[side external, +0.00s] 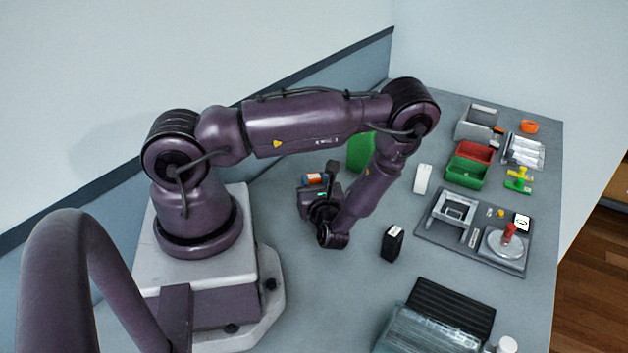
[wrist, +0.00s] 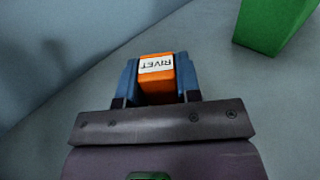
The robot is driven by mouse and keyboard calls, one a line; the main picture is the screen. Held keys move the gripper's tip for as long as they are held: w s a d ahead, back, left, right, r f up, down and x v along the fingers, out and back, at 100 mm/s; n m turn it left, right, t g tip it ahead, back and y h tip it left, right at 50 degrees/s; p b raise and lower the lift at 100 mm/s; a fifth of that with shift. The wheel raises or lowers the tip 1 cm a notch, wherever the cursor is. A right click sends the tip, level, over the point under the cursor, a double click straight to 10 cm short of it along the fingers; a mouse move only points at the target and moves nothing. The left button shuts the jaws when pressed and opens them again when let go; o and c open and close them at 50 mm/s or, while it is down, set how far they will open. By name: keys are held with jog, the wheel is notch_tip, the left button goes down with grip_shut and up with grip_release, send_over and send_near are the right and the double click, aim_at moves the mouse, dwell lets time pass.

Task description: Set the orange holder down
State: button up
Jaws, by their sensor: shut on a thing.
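The orange holder (wrist: 157,86) carries a white label reading RIVET, which appears upside down in the wrist view. It sits between the two blue fingers of my gripper (wrist: 158,82), which is shut on it. In the side view the orange holder (side external: 314,178) shows as a small patch beside my gripper (side external: 315,182), near the wall side of the table, left of a green block. I cannot tell whether the holder touches the table.
The green block (side external: 361,152) stands close by and also shows at the upper right of the wrist view (wrist: 272,22). A black box (side external: 392,243) and a white item (side external: 422,179) stand to the right. Red (side external: 475,152) and green bins (side external: 466,172) and a fixture plate (side external: 440,239) lie farther right.

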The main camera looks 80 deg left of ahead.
jog(key=o, duration=1)
jog(key=shift+r, duration=0.3)
jog(key=d, duration=1.2)
jog(key=shift+r, duration=0.35)
jog(key=s+d+r+n+t+h, duration=0.1)
jog(key=d+r+n+t+h, duration=0.1)
jog(key=r+n+h, duration=0.4)
jog(key=d+r+n+t+h, duration=0.1)
jog(key=d+r+n+h, duration=0.4)
jog(key=r, duration=0.9)
jog(key=s+d+r+n+t+h, duration=0.1)
jog(key=d+r+n+t+h, duration=0.1)
jog(key=r+n+h, duration=0.5)
jog(key=shift+s+d+r+t, duration=0.1)
jog(key=shift+d+r, duration=0.1)
jog(key=shift+r, duration=0.4)
jog(key=shift+s+d+r+t, duration=0.15)
jog(key=shift+d+r, duration=0.1)
jog(key=shift+r, duration=0.35)
jog(key=shift+s+d+r+t, duration=0.1)
jog(key=shift+d+r, duration=0.1)
jog(key=shift+r, duration=0.4)
